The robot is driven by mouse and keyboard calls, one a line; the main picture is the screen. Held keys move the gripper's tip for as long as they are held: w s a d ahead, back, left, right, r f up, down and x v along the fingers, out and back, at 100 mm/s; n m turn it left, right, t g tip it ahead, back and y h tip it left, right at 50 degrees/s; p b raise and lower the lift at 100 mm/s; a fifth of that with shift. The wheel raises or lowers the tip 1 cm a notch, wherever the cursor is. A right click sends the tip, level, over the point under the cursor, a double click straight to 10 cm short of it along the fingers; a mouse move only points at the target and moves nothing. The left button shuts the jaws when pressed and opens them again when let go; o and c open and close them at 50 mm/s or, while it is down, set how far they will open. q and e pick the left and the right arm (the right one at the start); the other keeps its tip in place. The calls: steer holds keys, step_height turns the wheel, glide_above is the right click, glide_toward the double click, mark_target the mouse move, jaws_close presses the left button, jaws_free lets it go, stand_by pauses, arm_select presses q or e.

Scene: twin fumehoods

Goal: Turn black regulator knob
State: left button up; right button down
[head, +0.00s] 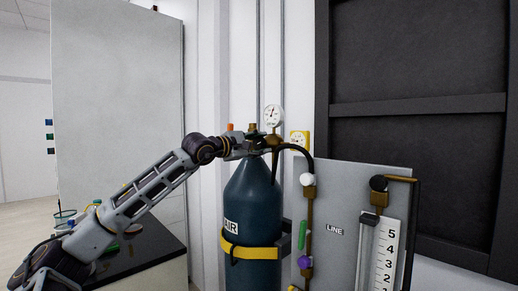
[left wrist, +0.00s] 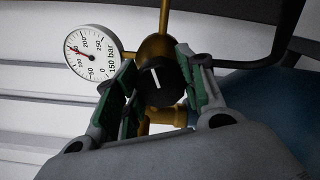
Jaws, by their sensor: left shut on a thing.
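The black regulator knob (left wrist: 158,80) with a white mark shows in the left wrist view, in front of the brass regulator body (left wrist: 157,47). My left gripper (left wrist: 160,88) has its green-padded fingers on both sides of the knob and is shut on it. In the head view my left gripper (head: 237,148) reaches the regulator at the top of the dark blue AIR cylinder (head: 250,195); the knob is hidden there. The round pressure gauge (left wrist: 91,52) stands beside the regulator, and it also shows in the head view (head: 273,115). My right gripper is not in view.
A grey LINE panel (head: 340,200) with valves and a numbered flow scale (head: 382,255) stands right of the cylinder. A black hose (head: 307,158) runs from the regulator towards it. A yellow strap (head: 250,250) rounds the cylinder. A dark-topped bench (head: 150,250) is at the left.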

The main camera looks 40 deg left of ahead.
mark_target(257, 145)
arm_select(q)
steer(key=shift+f, duration=0.1)
stand_by(0.4)
steer(key=o, duration=1)
steer(key=shift+s+d, duration=0.15)
steer(key=shift+s, duration=0.3)
steer(key=shift+s, duration=0.1)
steer(key=shift+s+a, duration=0.15)
steer(key=shift+s, duration=0.4)
steer(key=shift+s+a, duration=0.15)
steer(key=shift+s, duration=0.4)
steer(key=shift+s+a, duration=0.2)
steer(key=shift+s, duration=2)
steer(key=shift+s+a, duration=0.15)
steer(key=shift+s, duration=2)
